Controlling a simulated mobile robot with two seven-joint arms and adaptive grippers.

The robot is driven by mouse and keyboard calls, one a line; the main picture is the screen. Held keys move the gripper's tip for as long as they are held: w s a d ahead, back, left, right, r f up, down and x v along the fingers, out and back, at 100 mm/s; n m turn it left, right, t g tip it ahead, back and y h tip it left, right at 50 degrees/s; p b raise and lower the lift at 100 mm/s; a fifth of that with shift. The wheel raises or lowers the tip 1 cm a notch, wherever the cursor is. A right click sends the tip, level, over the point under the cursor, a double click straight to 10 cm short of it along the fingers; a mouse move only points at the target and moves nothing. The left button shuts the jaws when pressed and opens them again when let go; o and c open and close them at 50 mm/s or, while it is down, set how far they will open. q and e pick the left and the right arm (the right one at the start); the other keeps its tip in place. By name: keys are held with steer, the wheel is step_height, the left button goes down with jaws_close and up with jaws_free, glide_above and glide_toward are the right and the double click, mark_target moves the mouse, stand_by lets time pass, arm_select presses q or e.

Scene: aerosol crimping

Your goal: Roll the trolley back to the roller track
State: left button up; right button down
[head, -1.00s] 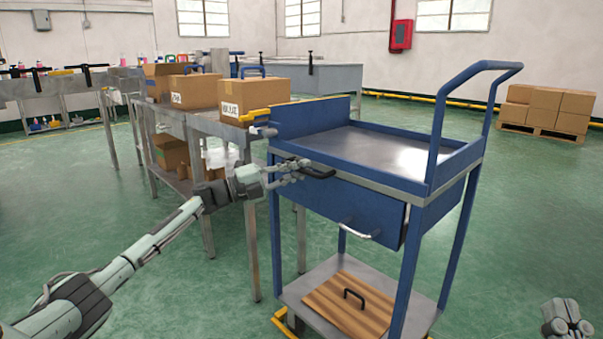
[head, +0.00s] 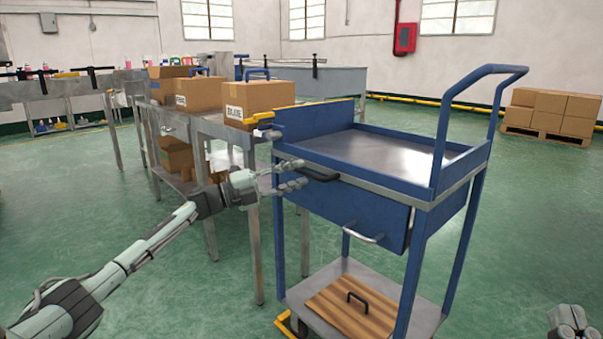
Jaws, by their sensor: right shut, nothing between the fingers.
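The blue trolley (head: 423,221) stands upright in the middle right, close beside the end of a steel bench. It has a grey top tray (head: 385,150), a tall push bar at its right end and a small black side handle (head: 320,173). My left gripper (head: 298,175) is at the trolley's near left corner, its fingers spread apart just left of the black handle. No clear grasp shows. My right gripper (head: 570,318) is at the bottom right corner, partly cut off, shut and away from the trolley. I cannot make out rollers on any bench top.
A wooden board (head: 350,306) with a handle lies on the trolley's lower shelf. Green floor is open to the right, with a pallet of boxes (head: 550,110) at the back.

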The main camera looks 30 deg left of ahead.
arm_select(q)
steer(key=v, duration=1)
steer(key=shift+w, duration=0.1)
